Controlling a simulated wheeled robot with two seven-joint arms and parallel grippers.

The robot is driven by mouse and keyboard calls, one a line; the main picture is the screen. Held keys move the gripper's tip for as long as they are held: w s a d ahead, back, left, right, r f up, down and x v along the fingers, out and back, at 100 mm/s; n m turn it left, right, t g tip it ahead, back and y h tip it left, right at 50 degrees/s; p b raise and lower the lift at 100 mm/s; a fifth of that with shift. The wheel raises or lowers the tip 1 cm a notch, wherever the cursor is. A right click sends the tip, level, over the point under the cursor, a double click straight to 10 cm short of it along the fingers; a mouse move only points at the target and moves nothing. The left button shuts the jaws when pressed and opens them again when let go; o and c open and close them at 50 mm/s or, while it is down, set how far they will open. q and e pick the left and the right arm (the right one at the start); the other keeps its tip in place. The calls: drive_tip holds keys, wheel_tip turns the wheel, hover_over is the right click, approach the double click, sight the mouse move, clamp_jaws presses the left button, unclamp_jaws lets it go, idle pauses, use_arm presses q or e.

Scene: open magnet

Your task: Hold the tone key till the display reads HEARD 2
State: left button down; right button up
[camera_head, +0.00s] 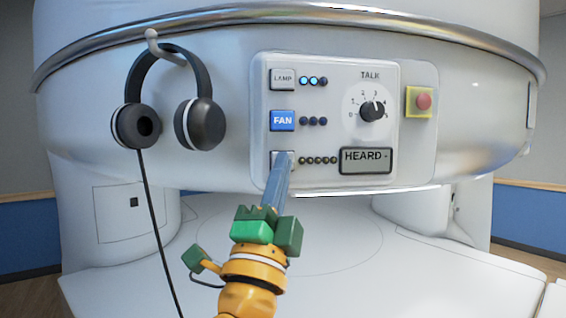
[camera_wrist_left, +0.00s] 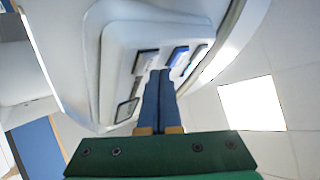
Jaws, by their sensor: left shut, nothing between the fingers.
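The control panel (camera_head: 335,75) is on the curved front of the magnet housing. Its lowest left key (camera_head: 275,155), below the LAMP key (camera_head: 283,79) and the blue FAN key (camera_head: 283,121), is mostly hidden by my left gripper (camera_head: 283,158). The fingers are shut and empty, with their tips at that key; I cannot tell whether it is pressed in. The display (camera_head: 366,161) reads "HEARD -". In the left wrist view the shut fingers (camera_wrist_left: 158,75) reach up to the panel (camera_wrist_left: 118,62). My right gripper is not in view.
Headphones (camera_head: 203,124) hang from a hook left of the panel, with a cable running down. A TALK dial (camera_head: 372,111) and a red button (camera_head: 423,101) on a yellow plate sit to the right. Two lights beside LAMP are lit; those beside the lowest key are dark.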

use_arm(q)
drive_tip(key=shift+w+a, duration=0.1)
drive_tip(key=shift+w, duration=0.5)
idle(0.8)
drive_tip(key=shift+s, duration=0.15)
idle(1.5)
drive_tip(key=shift+s, duration=0.6)
drive_tip(key=shift+s+d, duration=0.15)
drive_tip(key=shift+d, duration=0.05)
drive_tip(key=s, duration=0.3)
drive_tip(key=s+b, duration=0.1)
drive_tip(key=shift+s+d, duration=0.35)
drive_tip(key=shift+d, duration=0.05)
